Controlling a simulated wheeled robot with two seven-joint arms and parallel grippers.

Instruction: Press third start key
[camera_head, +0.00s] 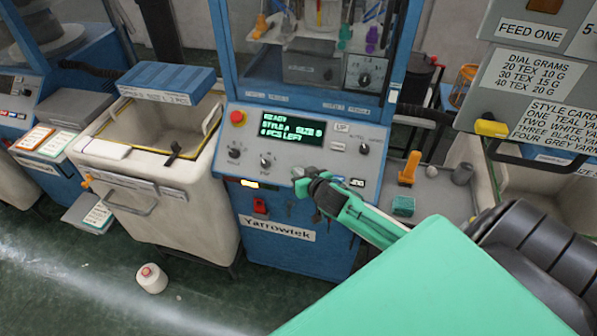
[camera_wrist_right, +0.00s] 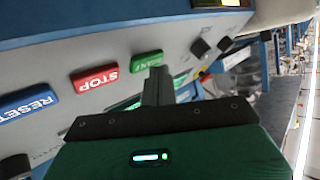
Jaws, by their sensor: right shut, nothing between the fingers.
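The start key (camera_wrist_right: 146,62) is a green button lettered START, seen upside down in the right wrist view. It sits on the pale front panel of the middle knitting machine (camera_head: 279,228), beside a red STOP key (camera_wrist_right: 95,80) and a blue RESET key (camera_wrist_right: 30,103). My right gripper (camera_head: 306,182) is shut and empty at this panel, below the display. In the wrist view its fingertips (camera_wrist_right: 158,74) overlap the right end of the start key; I cannot tell whether they touch it. In the head view the gripper hides the start key. My left gripper is not in view.
The display (camera_head: 291,130) reads READY, STYLE A. A red mushroom button (camera_head: 238,117) and several black knobs share the panel. A cream bin (camera_head: 112,152) stands left; a grey side shelf (camera_head: 445,196) holds an orange-handled tool.

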